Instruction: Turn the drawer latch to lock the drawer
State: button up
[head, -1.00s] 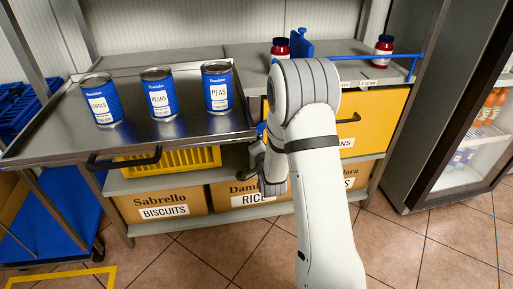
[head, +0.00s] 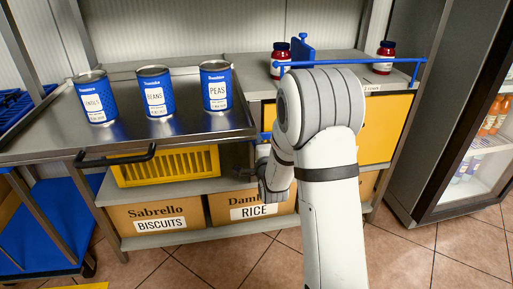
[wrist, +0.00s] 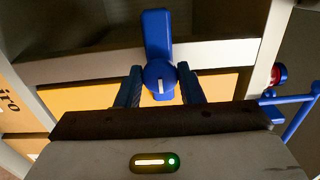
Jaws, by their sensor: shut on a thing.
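The blue drawer latch (wrist: 156,35) is in the upper middle of the wrist view. Its bar points up in that picture, across the pale frame edge, and its round knob has a white line pointing along the bar. My gripper (wrist: 160,88) is shut on the knob, one dark finger on each side. The yellow drawer front (wrist: 90,97) lies behind the fingers. In the head view the yellow drawer (head: 385,125) is in the unit at right, looking closed, partly covered by my arm. My gripper's fingertips and the latch are hidden there.
A metal tray (head: 190,128) with several blue cans juts out at left. Below are a yellow crate (head: 170,168) and cardboard boxes (head: 160,216). Red jars (head: 384,58) stand on top behind a blue rail (head: 400,61). A glass-door fridge (head: 470,150) stands at right.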

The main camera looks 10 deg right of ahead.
dwell(0.3)
jog(key=o, duration=0.9)
jog(key=shift+o, duration=0.2)
jog(key=s+p, duration=0.1)
jog(key=s, duration=0.6)
jog(key=shift+s+p, duration=0.3)
jog(key=shift+s, duration=0.1)
